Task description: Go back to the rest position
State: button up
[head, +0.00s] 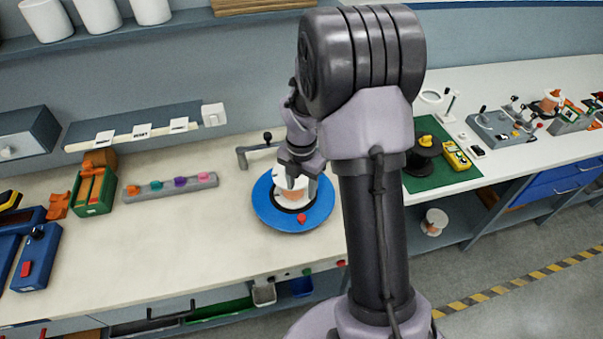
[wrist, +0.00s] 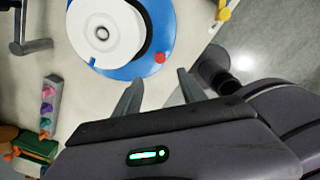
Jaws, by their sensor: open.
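My gripper (head: 299,178) is at the end of my arm, low over the bench beside a white and copper spool (head: 288,200). The spool stands on a round blue turntable (head: 263,210) with a red knob. In the wrist view, the two fingers (wrist: 158,92) are apart with nothing between them. The white top of the spool (wrist: 90,38) and the blue disc (wrist: 135,68) lie beyond the fingertips there. My arm hides part of the bench in the head view.
A grey crank handle (head: 255,149) stands behind the turntable. A grey rail with coloured knobs (head: 170,186) and a green box (head: 93,190) are to the left. A green mat (head: 437,178) with a black spool (head: 426,146) is right. Bare bench (head: 150,250) lies front left.

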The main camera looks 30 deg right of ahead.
jog(key=shift+r, duration=1.85)
